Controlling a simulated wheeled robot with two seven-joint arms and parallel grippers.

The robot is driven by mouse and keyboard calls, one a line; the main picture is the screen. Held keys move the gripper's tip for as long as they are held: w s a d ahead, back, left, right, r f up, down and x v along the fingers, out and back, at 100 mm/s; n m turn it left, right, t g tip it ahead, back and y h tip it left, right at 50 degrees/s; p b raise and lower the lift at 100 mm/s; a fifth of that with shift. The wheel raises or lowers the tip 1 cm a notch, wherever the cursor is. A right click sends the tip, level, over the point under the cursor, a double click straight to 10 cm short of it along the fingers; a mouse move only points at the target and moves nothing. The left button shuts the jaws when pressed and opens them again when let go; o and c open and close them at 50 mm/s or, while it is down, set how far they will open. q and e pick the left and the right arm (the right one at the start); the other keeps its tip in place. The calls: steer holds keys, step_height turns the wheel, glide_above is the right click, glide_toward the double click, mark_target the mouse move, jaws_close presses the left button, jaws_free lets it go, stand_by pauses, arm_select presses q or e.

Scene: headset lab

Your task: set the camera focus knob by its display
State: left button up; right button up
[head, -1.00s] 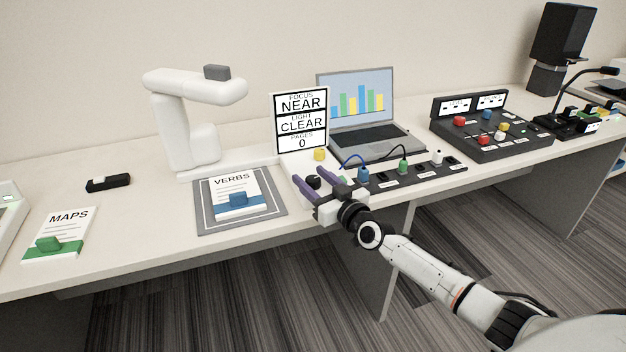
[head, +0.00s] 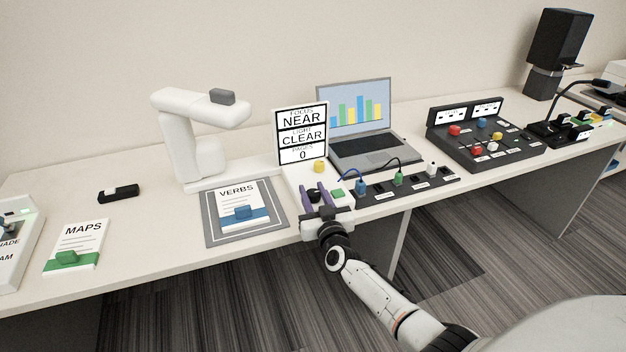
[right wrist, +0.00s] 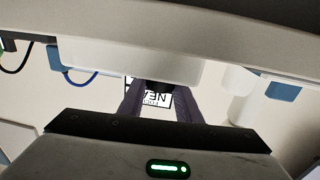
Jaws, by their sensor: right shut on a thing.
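The display panel (head: 301,134) stands upright at the back of a white control base (head: 291,172) and reads FOCUS NEAR, LIGHT CLEAR, PAGES 0. A black focus knob (head: 314,195) sits on the front of that base. My right gripper (head: 314,192) has its purple fingers on both sides of the knob and is shut on it. In the right wrist view, the dark knob (right wrist: 158,87) shows between the fingertips, with part of the upside-down display behind. A white camera stand (head: 180,130) rises at the left of the base. My left gripper is not in view.
A yellow knob (head: 319,166) and a green button (head: 337,193) sit close to my right fingers. A cable strip (head: 408,187) with plugs lies to the right. The VERBS booklet (head: 240,196) lies on a grey mat (head: 222,237) to the left. A laptop (head: 375,147) stands behind.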

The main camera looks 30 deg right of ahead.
steer(key=shift+o, duration=0.2)
steer(key=shift+a+m+g+h+p, duration=0.25)
steer(key=shift+m+g+h, duration=0.2)
steer(key=shift+h, duration=0.25)
steer(key=shift+d+f+m+g+h, duration=0.1)
steer(key=shift+m+g+h, duration=0.25)
steer(key=shift+m+h, duration=0.55)
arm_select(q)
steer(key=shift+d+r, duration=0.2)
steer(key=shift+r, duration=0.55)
arm_select(e)
steer(key=shift+m+g+h, duration=0.75)
steer(key=shift+g+h, duration=0.05)
steer(key=shift+h, duration=0.5)
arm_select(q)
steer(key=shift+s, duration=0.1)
arm_select(e)
steer(key=shift+d, duration=0.1)
steer(key=o, duration=1)
steer(key=shift+o, duration=0.2)
